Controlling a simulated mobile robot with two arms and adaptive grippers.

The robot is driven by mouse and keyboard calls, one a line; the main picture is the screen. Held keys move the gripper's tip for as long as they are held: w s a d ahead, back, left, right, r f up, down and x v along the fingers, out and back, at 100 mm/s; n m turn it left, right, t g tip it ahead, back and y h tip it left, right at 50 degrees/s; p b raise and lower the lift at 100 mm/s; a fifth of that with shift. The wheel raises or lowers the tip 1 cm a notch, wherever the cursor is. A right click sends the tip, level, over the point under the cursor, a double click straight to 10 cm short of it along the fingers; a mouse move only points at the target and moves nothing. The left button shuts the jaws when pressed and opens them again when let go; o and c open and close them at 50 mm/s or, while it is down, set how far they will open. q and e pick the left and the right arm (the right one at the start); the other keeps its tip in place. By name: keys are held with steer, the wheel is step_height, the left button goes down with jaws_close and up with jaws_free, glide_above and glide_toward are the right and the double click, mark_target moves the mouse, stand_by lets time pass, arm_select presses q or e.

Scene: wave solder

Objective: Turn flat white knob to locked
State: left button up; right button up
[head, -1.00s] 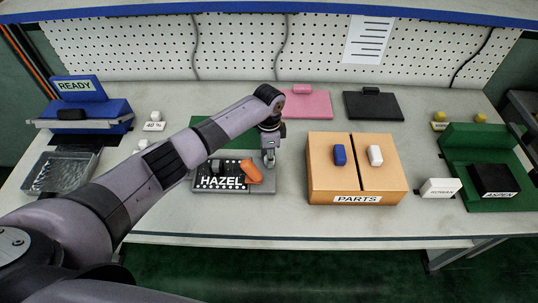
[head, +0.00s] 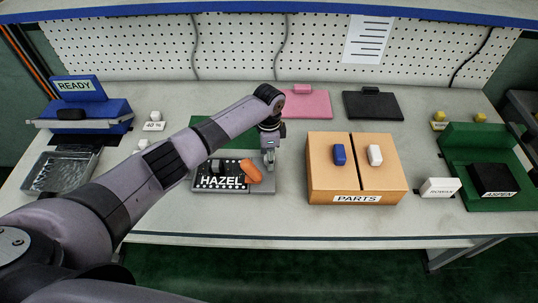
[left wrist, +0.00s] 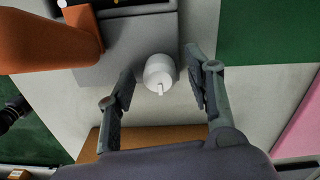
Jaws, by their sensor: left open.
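The white knob (left wrist: 160,72) is round with a thin raised bar on its top. In the left wrist view it sits at the edge of a grey plate (left wrist: 130,45). My left gripper (left wrist: 161,63) is open, with one finger on each side of the knob; I cannot tell if either finger touches it. In the head view my left gripper (head: 269,158) points down at the right end of the block marked HAZEL (head: 222,181), and the knob is not clearly visible there. My right gripper is not in view.
An orange piece (head: 250,172) lies close to the left of my gripper, on the HAZEL block. A tan PARTS box (head: 330,185) with blue and white handles stands to the right. A green stand (head: 480,138) is farther right. The bench front is mostly clear.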

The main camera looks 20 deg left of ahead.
arm_select(q)
step_height(320, 180, up, 12)
steer(key=shift+w, duration=0.15)
stand_by(0.5)
stand_by(0.3)
